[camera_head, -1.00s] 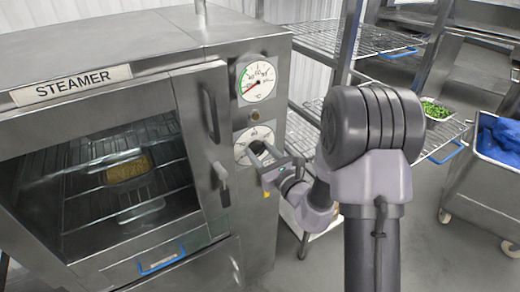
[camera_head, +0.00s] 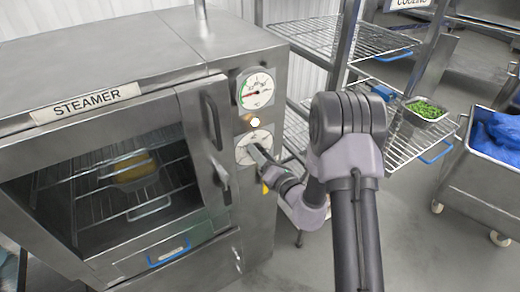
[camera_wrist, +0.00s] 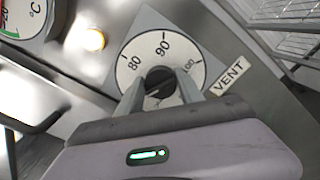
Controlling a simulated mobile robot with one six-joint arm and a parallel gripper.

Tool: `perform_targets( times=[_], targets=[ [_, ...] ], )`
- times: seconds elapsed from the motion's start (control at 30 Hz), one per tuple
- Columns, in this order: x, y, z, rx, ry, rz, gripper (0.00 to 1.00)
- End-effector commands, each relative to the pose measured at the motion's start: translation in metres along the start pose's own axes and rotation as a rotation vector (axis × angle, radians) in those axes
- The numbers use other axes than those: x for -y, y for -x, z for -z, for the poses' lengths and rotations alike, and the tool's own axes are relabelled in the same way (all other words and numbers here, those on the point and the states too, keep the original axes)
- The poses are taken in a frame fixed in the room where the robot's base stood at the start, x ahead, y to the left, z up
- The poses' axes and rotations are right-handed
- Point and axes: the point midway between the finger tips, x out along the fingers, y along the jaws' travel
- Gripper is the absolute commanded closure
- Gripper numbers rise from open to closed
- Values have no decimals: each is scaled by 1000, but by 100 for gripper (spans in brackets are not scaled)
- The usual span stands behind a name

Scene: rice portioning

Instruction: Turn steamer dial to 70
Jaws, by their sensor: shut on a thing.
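The steamer (camera_head: 150,120) is a large steel box at the left, with a glass door and a "STEAMER" label. Its dial (camera_head: 245,152) is a white disc on the right front panel, below a round gauge (camera_head: 255,88). In the wrist view the dial (camera_wrist: 133,60) shows 80, 90 and 100 around a black knob (camera_wrist: 160,80). My gripper (camera_wrist: 160,92) is shut on the knob, one finger on each side. In the head view my gripper (camera_head: 256,152) is at the dial and hides part of it. The lower part of the dial is hidden.
A lamp (camera_head: 254,122) glows between gauge and dial. The door handle (camera_head: 211,120) sticks out left of the dial. A wire rack (camera_head: 340,40) with a tray of green food (camera_head: 425,110) and a cart with blue cloth (camera_head: 500,137) stand to the right.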

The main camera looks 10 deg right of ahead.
Motion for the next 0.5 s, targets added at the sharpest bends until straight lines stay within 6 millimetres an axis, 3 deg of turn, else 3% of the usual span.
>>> perform_targets(
  times=[0.5],
  targets=[
    [0,0,0,0,-98,0,97]
  ],
)
